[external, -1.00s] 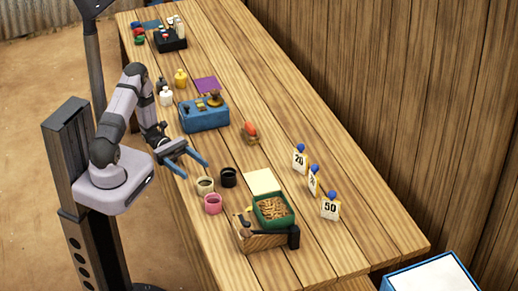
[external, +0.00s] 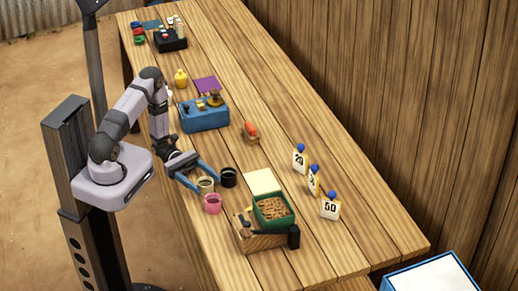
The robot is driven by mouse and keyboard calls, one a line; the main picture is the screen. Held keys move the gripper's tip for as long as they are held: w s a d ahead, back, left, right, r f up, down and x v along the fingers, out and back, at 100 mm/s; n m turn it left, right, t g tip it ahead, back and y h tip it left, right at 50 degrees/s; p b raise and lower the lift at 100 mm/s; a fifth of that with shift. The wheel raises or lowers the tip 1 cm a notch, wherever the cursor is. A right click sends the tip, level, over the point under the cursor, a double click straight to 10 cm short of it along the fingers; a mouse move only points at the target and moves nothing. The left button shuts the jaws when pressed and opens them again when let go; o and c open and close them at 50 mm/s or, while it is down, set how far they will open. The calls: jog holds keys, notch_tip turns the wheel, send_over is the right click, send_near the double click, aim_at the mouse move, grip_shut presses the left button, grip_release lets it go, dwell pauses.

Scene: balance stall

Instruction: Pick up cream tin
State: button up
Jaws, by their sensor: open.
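The cream tin (external: 206,185) stands upright on the wooden table, next to a black tin (external: 228,177) and a pink tin (external: 213,203). My gripper (external: 206,181) is open, with its blue fingers pointing down and to the right. The fingers reach the cream tin, one near its left side and one toward its far side by the black tin. I cannot tell whether they touch it or are above it.
A wooden crate (external: 258,241) with a green box (external: 272,206) stands to the right of the tins. A blue box (external: 205,115) stands farther up the table. Number cards (external: 299,161) stand at the right.

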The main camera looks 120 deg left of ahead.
jog(key=shift+w+d, duration=0.2)
jog(key=shift+w, duration=0.35)
jog(key=c, duration=1.1)
jog(key=shift+c, duration=0.2)
jog(key=shift+r, duration=0.15)
notch_tip(320, 180, up, 10)
